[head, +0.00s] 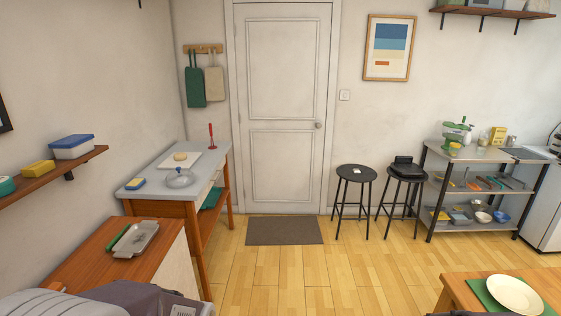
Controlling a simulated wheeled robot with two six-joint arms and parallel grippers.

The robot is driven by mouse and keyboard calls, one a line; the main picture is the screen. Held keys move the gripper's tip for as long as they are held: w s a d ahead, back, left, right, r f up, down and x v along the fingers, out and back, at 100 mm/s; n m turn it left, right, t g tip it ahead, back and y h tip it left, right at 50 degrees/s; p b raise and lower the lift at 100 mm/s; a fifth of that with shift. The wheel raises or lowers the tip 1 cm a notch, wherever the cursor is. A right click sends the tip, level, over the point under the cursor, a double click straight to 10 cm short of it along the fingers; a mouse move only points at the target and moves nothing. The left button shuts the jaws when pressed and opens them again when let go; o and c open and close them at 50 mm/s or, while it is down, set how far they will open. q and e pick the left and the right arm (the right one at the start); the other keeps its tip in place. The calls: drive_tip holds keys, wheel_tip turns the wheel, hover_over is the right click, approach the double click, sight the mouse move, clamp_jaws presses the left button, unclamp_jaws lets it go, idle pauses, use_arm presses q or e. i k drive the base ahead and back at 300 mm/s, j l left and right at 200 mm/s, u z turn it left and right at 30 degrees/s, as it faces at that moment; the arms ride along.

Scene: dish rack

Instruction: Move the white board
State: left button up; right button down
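A white board (189,165) lies flat on the grey-topped table (150,195) by the left wall, in the head view. A small round tan item (180,156), like a bun, rests on the board. Neither of my grippers shows in this view.
On the same table are a clear dome-shaped lid (180,179), a blue and yellow sponge (135,184) and a red upright tool (211,136). A wooden counter (90,258) with a metal tray (136,239) stands nearer. Two stools (356,173) stand right. The middle floor (270,270) is clear.

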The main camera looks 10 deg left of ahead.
sight(169, 163)
drive_tip(key=i+u, duration=0.1)
drive_tip(key=i, duration=0.85)
drive_tip(key=i+u, duration=0.1)
drive_tip(key=i, duration=0.85)
drive_tip(key=i+l, duration=0.15)
drive_tip(key=i, duration=0.8)
drive_tip(key=i+u, duration=0.45)
drive_tip(key=i+l+u, duration=0.1)
drive_tip(key=u, duration=0.35)
drive_tip(key=i+l+u, duration=0.25)
drive_tip(key=i+u, duration=0.15)
drive_tip(key=i+l+u, duration=0.25)
drive_tip(key=u, duration=0.2)
drive_tip(key=i+l+u, duration=0.2)
drive_tip(key=l+u, duration=0.25)
drive_tip(key=i+l+u, duration=0.1)
drive_tip(key=l+u, duration=0.35)
